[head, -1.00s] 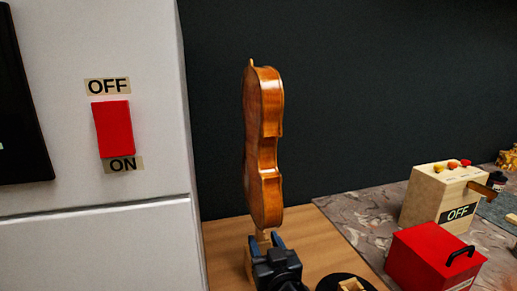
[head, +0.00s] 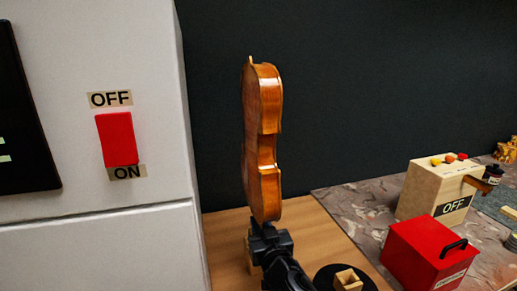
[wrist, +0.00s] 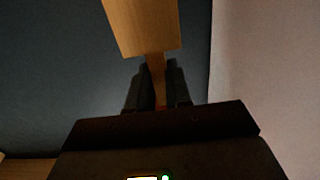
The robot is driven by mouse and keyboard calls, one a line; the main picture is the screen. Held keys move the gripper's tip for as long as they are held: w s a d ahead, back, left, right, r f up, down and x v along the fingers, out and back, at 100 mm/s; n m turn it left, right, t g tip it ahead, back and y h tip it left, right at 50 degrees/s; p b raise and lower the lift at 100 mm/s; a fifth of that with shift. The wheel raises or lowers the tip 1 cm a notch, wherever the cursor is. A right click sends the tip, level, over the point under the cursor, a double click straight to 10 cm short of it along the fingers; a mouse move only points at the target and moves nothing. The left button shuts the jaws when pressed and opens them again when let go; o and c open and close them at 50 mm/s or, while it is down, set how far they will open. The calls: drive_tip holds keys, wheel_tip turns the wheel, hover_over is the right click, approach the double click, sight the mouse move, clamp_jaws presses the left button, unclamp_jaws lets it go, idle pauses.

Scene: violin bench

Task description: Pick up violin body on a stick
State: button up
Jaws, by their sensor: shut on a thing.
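The violin body (head: 262,145) is glossy orange-brown and stands upright, edge-on, in the head view. My gripper (head: 262,225) is at its lower end, shut on the stick, which the fingers hide in the head view. In the wrist view the stick (wrist: 156,80) runs between the two dark fingers of my gripper (wrist: 158,88). The underside of the violin body (wrist: 142,25) shows above them. I cannot tell how far the stick's lower end is from the bench.
A white cabinet (head: 90,235) with a red OFF/ON switch (head: 117,139) stands left. A wooden bench top (head: 325,235) lies below. A black round base with a wooden socket (head: 347,280), a red box (head: 430,252) and a beige OFF box (head: 436,190) stand right.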

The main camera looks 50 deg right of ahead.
clamp_jaws()
drive_tip(key=shift+r, duration=0.2)
drive_tip(key=shift+r+p, duration=0.55)
drive_tip(key=shift+p, duration=0.05)
wheel_tip(320, 180, up, 3)
drive_tip(key=shift+r+p, duration=0.15)
drive_tip(key=shift+p, duration=1.05)
drive_tip(key=s+d+r+p, duration=0.3)
drive_tip(key=s+d+r, duration=0.25)
drive_tip(key=s, duration=0.45)
wheel_tip(320, 180, up, 7)
drive_tip(key=shift+s+a, duration=0.25)
drive_tip(key=shift+a, duration=0.05)
